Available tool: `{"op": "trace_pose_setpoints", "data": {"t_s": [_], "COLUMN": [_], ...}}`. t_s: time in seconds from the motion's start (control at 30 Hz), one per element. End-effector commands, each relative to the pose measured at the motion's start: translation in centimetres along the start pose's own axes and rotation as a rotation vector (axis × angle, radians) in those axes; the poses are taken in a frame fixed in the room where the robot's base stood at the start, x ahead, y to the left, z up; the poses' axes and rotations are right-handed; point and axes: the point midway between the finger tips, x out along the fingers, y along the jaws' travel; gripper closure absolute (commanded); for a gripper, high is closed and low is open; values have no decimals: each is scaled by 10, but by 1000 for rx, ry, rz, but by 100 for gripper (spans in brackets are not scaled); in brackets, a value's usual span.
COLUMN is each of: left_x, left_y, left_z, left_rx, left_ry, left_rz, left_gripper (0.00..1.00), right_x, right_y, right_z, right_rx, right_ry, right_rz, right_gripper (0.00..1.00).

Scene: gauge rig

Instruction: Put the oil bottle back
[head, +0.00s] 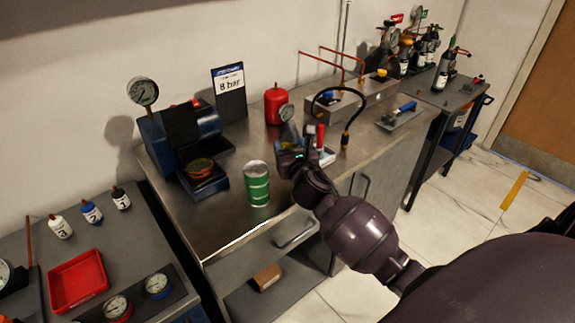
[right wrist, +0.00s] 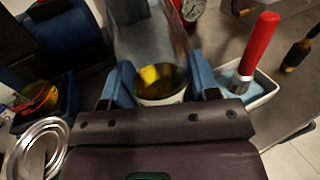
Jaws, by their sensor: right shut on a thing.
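The oil bottle (head: 289,133) looks like a clear, tapering container; in the right wrist view it (right wrist: 160,88) shows a pale rim and yellow liquid in its lower part. My right gripper (head: 291,158) is shut on it, with one blue finger on each side. The gripper hides much of the bottle in the head view. A small pale tray (right wrist: 262,88) holding a red-handled tool (right wrist: 260,45) is just right of the bottle. I cannot tell whether the bottle touches the tray or the bench. My left gripper is not in view.
A green can (head: 257,186) stands near the front edge of the steel bench (head: 225,222). A blue rig with a gauge (head: 143,92) is at left, an "8 bar" sign (head: 229,84) and red can (head: 275,104) behind. A black hose (head: 352,112) arches at right.

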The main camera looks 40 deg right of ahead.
Motion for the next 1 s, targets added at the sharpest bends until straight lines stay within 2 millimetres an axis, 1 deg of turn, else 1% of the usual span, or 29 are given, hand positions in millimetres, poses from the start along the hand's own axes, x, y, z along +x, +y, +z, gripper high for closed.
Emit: {"op": "trace_pose_setpoints", "data": {"t_s": [0.03,0.17,0.27,0.5,0.57,0.8,0.97,1.0], "left_x": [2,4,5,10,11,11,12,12], "left_y": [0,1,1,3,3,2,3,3], "left_z": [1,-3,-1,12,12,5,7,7], "left_rx": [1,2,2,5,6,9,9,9], "left_ry": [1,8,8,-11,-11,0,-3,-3], "left_rz": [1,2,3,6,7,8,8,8], "left_gripper": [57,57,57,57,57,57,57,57], "right_x": [0,0,0,0,0,0,0,0], "right_y": [0,0,0,0,0,0,0,0], "right_z": [-6,-9,-16,-50,-52,-49,-53,-53], "right_rx": [1,0,1,1,0,0,0,1], "right_ry": [1,-1,0,5,2,-2,-1,0], "right_rz": [-1,-1,0,0,-1,0,0,0], "right_gripper": [73,73,73,73,73,73,73,44]}}
